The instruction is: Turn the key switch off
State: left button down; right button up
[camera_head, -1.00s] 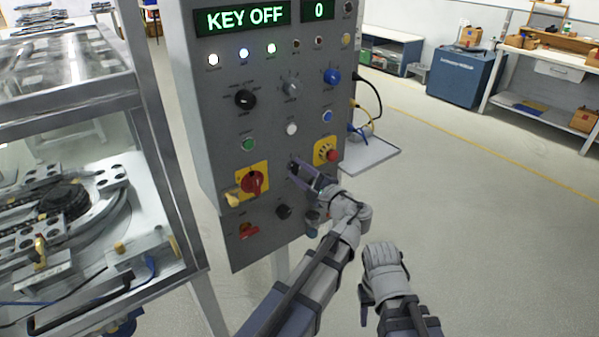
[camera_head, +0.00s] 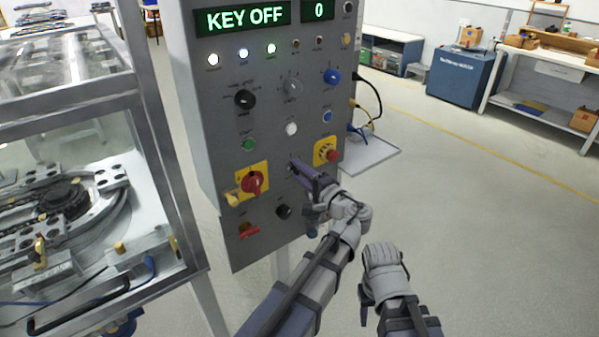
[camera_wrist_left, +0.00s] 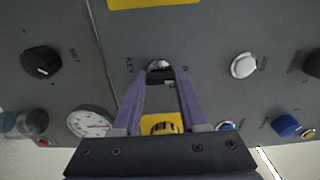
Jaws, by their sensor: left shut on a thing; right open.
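The grey control panel (camera_head: 222,110) stands upright ahead, with a display (camera_head: 242,18) reading "KEY OFF" and a smaller one reading "0". My left gripper (camera_head: 296,166) reaches the panel's lower middle and is shut on the key of the key switch.
Near the key switch are a red rotary switch (camera_head: 252,183) on a yellow plate, a red button (camera_head: 331,155) on yellow, a white button (camera_head: 291,129) and a black knob (camera_head: 283,211). A glass-sided machine (camera_head: 90,210) stands left.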

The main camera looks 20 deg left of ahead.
dwell(0.3)
pick_arm(q)
jog(key=shift+c, duration=2.2)
grip_release()
jog(key=shift+s, duration=0.15)
